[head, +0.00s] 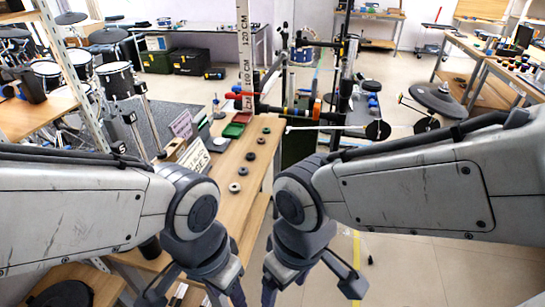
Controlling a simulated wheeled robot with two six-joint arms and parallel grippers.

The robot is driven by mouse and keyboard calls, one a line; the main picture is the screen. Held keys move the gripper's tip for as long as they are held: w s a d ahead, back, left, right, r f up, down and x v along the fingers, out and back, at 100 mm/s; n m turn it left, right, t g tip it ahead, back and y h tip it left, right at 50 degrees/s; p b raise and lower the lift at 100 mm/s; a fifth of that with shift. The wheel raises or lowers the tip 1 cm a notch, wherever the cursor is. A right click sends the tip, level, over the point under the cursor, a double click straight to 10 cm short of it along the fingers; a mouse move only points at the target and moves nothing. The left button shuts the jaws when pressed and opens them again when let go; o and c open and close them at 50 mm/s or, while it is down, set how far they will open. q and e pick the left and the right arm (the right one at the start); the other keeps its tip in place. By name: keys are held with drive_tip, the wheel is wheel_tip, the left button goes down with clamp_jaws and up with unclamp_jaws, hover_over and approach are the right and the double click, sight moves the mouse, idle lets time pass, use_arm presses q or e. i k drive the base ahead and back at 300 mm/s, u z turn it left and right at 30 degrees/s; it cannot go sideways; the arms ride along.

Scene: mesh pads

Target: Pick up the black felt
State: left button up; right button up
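Several small round pads lie in a row on the wooden bench in the head view. The dark ones include one at the far end (267,130), one in the middle (250,156) and one nearer (243,171). The nearest pad (235,187) is paler grey with a hole. I cannot tell which is the black felt. My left gripper (194,297) is low at the bottom edge, its fingers spread apart. My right gripper (310,290) is to its right, also spread. Both are nearer to me than the pads and touch none; no object shows between their fingers.
The wooden bench (262,172) also holds green and red trays (233,130) and standing signs (194,157) left of the pads. A tall measuring post (244,60) and a rack with discs stand behind. Drums (116,80) are at left. Floor is open at right.

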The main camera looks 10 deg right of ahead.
sight(250, 156)
drive_tip(key=z, duration=2.35)
drive_tip(key=i, duration=2.1)
drive_tip(key=u, duration=2.45)
